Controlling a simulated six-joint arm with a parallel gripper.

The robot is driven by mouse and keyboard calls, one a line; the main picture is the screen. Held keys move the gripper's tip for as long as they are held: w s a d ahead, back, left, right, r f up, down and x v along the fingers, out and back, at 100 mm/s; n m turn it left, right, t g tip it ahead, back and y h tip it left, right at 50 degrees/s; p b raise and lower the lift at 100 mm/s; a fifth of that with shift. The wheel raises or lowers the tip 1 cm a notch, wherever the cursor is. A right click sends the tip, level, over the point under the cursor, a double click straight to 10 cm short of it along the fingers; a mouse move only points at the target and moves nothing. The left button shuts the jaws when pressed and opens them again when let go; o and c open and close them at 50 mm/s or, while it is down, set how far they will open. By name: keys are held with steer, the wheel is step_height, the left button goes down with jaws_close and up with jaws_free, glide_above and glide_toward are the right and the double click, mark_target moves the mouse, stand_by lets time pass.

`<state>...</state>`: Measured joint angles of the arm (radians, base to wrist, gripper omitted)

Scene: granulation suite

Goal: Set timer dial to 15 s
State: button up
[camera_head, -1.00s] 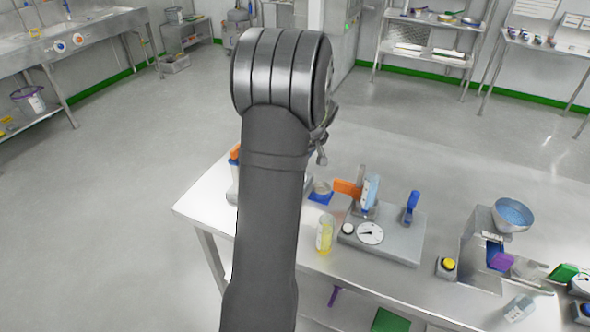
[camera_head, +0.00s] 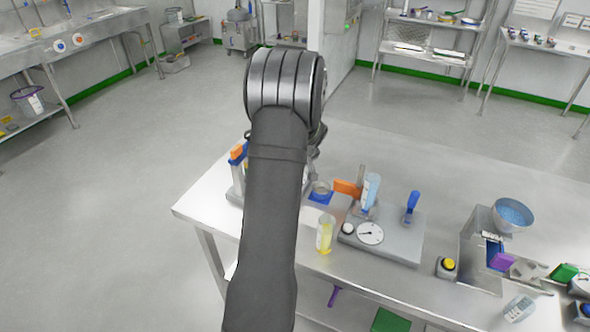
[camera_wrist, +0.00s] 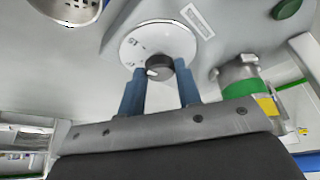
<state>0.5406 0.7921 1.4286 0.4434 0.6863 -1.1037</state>
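The timer dial in the wrist view has a white round face (camera_wrist: 178,40) with dark printed figures and a dark round knob (camera_wrist: 160,66) at its lower middle. A small pale mark shows on the knob. My gripper (camera_wrist: 160,70) has two blue fingers, set apart, with their tips on either side of the knob. I cannot tell whether they touch it. The figure at the left of the face reads like 15 turned over, but the view is too small to be sure. In the head view my arm hides my gripper and most of what lies behind it.
In the wrist view a container with a green band (camera_wrist: 240,86) stands close at the right, and a perforated metal part (camera_wrist: 72,10) is at the top left. In the head view a grey unit with a gauge (camera_head: 370,233) and a yellow-liquid bottle (camera_head: 325,236) stand on the bench.

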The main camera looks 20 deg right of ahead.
steer(key=c, duration=0.4)
steer(key=shift+a+m+h, duration=0.1)
steer(key=shift+m+h, duration=0.5)
steer(key=shift+m, duration=0.8)
steer(key=o, duration=0.9)
steer(key=shift+o, duration=0.2)
